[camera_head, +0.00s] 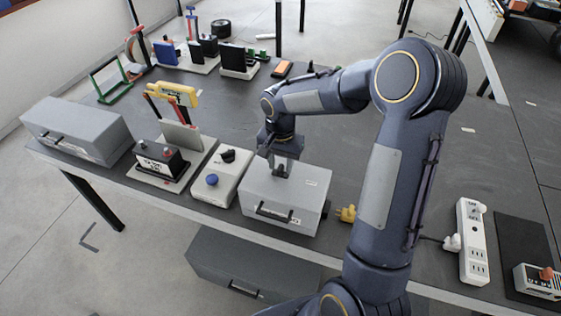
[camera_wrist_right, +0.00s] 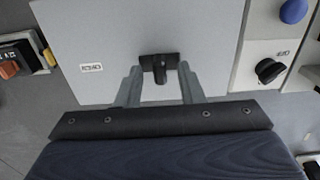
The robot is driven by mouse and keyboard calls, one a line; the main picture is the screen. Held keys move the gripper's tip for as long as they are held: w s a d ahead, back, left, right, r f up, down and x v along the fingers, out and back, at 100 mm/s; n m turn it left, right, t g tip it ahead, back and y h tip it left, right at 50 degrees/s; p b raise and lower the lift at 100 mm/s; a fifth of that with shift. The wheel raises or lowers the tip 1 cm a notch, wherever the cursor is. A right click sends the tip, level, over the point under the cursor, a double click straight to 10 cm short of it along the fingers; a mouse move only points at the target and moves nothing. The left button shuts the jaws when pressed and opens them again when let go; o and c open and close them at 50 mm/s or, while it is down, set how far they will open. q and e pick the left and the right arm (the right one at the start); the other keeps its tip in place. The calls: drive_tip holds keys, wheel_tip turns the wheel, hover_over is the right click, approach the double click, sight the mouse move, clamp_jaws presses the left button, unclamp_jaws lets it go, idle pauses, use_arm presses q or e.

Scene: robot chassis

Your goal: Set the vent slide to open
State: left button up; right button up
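A light grey box (camera_head: 287,207) with a black front handle stands near the front edge of the table, and its flat top (camera_wrist_right: 105,30) fills the middle of the right wrist view. A small black slide (camera_wrist_right: 160,68) with a tab sits on that top; I take it for the vent slide. My right gripper (camera_head: 281,170) points down over the box top. In the right wrist view its fingers (camera_wrist_right: 161,84) are apart, one on each side of the tab, with space between. Whether they touch the top is unclear. My left gripper is not in view.
A white control box with a blue button (camera_head: 212,180) and a black knob (camera_wrist_right: 269,70) stands beside the grey box. A yellow plug (camera_head: 346,213) lies on its other side. A power strip (camera_head: 471,240) is farther right.

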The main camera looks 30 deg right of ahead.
sight(296, 179)
clamp_jaws()
drive_tip(key=s+d+b, duration=0.1)
drive_tip(key=s+d, duration=0.2)
drive_tip(key=shift+s, duration=0.15)
drive_tip(key=shift+a, duration=0.1)
idle(0.3)
unclamp_jaws()
drive_tip(key=shift+s, duration=0.1)
